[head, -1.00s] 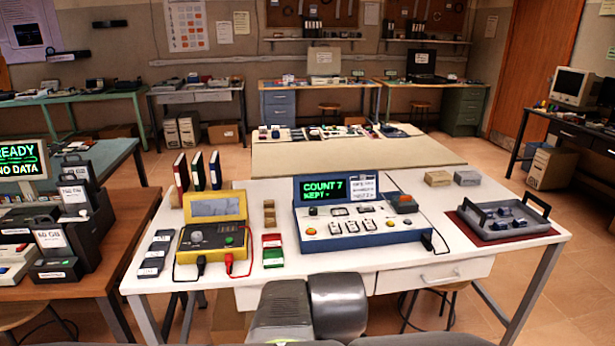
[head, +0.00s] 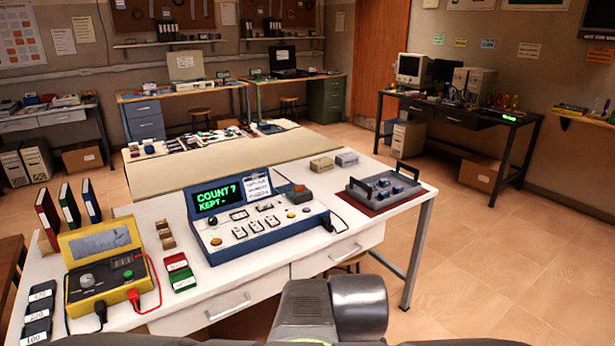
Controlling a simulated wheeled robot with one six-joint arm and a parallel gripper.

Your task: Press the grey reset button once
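A blue console (head: 262,237) with a pale sloped top stands on the white table. Its screen (head: 217,196) reads "COUNT 7" and "KEPT -" in green. A paper card (head: 258,185) is fixed beside the screen. An orange-red button (head: 215,241) is at the console's left front, and several labelled switches (head: 256,226) run along its middle. Small round controls (head: 291,214) sit on the right part; they are too small to tell for sure which is the grey reset button. My arm's links show at the bottom middle, in front of the table. My gripper is not in view.
A yellow meter (head: 100,278) with red and black leads stands left of the console. Red and green blocks (head: 180,271) lie between them. Floor is open at the right (head: 500,270).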

